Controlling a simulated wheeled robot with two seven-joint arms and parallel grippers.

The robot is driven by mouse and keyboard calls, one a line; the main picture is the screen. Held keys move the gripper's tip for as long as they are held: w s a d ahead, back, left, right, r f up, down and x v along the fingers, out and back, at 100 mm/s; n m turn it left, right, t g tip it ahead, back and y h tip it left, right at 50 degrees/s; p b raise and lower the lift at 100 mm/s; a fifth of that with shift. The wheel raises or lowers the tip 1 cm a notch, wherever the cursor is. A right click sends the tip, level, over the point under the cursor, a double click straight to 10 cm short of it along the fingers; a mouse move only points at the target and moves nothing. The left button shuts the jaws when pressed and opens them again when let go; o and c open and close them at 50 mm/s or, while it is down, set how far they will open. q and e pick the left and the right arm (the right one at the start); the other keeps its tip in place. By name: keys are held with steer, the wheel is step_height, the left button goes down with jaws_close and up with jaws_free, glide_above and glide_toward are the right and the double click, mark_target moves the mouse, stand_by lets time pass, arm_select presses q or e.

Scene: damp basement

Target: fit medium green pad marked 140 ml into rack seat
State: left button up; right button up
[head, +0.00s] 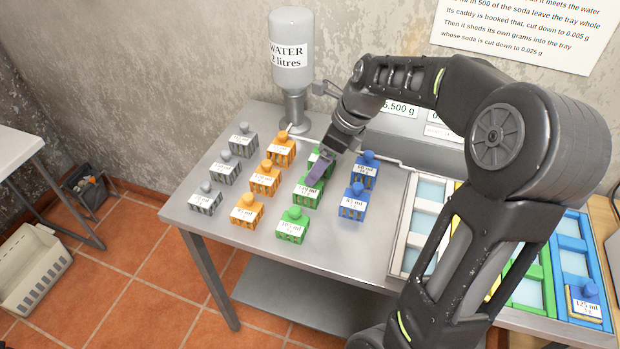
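Three green pads stand in a line on the metal table: a front one (292,226), a middle one (309,190) and a back one (327,157) partly covered by my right gripper. Their labels are too small or covered to read 140 ml surely. My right gripper (316,176) points down at the middle green pad's knob, which it hides; I cannot tell whether its fingers are closed on it. The middle pad appears to rest on the table. The rack (399,232) is at the right, with its green column (544,261) partly behind my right arm. My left gripper is out of view.
Grey pads (206,199) and orange pads (247,210) stand left of the green ones, blue pads (353,203) right. Another blue pad (584,301) sits in the rack's front blue seat. A water bottle (292,50) and scale displays (399,109) stand behind.

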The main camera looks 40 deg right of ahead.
mark_target(305, 186)
steer(key=shift+s+a+r, duration=0.1)
steer(key=shift+x, duration=1.35)
steer(key=x, duration=0.5)
steer(key=shift+p, duration=0.3)
steer(key=shift+c, duration=0.2)
steer(key=c, duration=1.4)
